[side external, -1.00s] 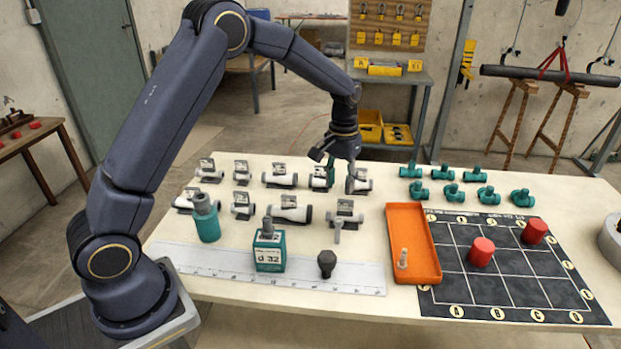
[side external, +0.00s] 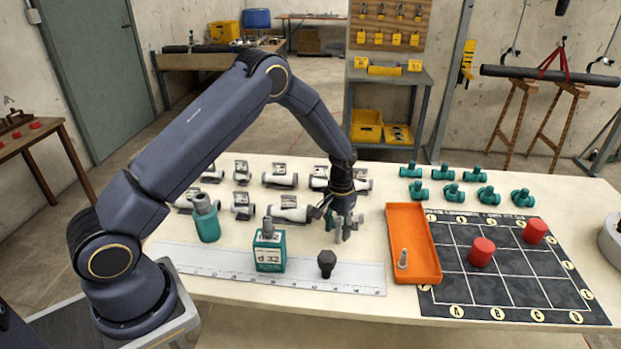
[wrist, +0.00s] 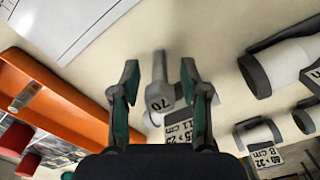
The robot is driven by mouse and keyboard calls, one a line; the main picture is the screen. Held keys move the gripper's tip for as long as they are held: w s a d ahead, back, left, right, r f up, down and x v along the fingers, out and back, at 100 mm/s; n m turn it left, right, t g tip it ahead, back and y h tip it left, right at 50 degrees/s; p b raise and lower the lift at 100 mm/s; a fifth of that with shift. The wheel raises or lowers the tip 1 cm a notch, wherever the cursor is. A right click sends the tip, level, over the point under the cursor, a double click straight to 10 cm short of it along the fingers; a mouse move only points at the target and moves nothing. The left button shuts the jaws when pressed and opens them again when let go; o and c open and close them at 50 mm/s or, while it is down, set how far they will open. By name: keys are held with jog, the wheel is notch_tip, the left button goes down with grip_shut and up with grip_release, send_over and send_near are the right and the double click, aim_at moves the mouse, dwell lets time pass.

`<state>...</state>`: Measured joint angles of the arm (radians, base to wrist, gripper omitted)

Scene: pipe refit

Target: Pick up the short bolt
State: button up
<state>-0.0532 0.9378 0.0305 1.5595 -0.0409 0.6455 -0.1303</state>
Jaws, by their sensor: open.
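A grey bolt (wrist: 159,88) with 70 on its head stands on the table between my gripper's fingers in the wrist view. My gripper (wrist: 160,78) is open around it, with a gap on each side. In the side view my gripper (side external: 343,222) is low over the table, left of the orange tray, and mostly hides this bolt. Another grey bolt (side external: 402,259) stands in the orange tray (side external: 404,217). I cannot tell from the views which of the two is shorter.
White pipe fittings with label cards (side external: 290,207) stand behind and left of my gripper. A ruler strip (side external: 340,279), a black knob (side external: 327,262) and a teal d 32 block (side external: 269,252) are in front. A black grid board (side external: 505,262) with red cylinders lies right.

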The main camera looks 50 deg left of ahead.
grip_shut()
dwell(0.4)
